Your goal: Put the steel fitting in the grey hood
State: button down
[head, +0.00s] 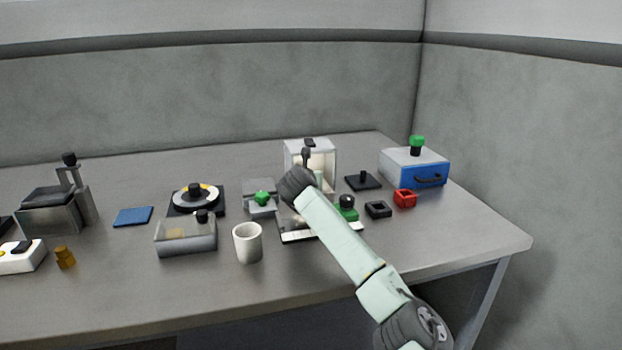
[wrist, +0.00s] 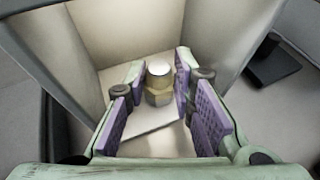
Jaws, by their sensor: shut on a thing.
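The grey hood (head: 327,150) stands at the back of the table, with a lit, cream interior facing the front. The wrist view shows its inner walls (wrist: 205,28) on both sides of my gripper (wrist: 160,86). My gripper is shut on the steel fitting (wrist: 158,97), which has a hex-shaped, brassy-looking body and a bright round top. The fitting is upright between the purple pads, inside the hood's opening. I cannot tell whether its base touches the pale floor (wrist: 140,126). In the head view my wrist hides the fitting and part of the hood.
A grey box with a green knob (head: 262,198) stands left of the hood. A black plate with a post (head: 363,182) and a blue drawer box (head: 429,174) stand right. A white cup (head: 247,243), a red square part (head: 405,198) and a black square part (head: 378,209) are nearer the front.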

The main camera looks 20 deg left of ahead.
jog(key=c, duration=1.6)
grip_release()
jog(key=shift+c, duration=0.2)
jog(key=shift+r, duration=0.1)
jog(key=shift+s, duration=0.4)
jog(key=b+v, duration=0.3)
jog(key=v, duration=0.8)
jog(key=shift+s+r, duration=0.1)
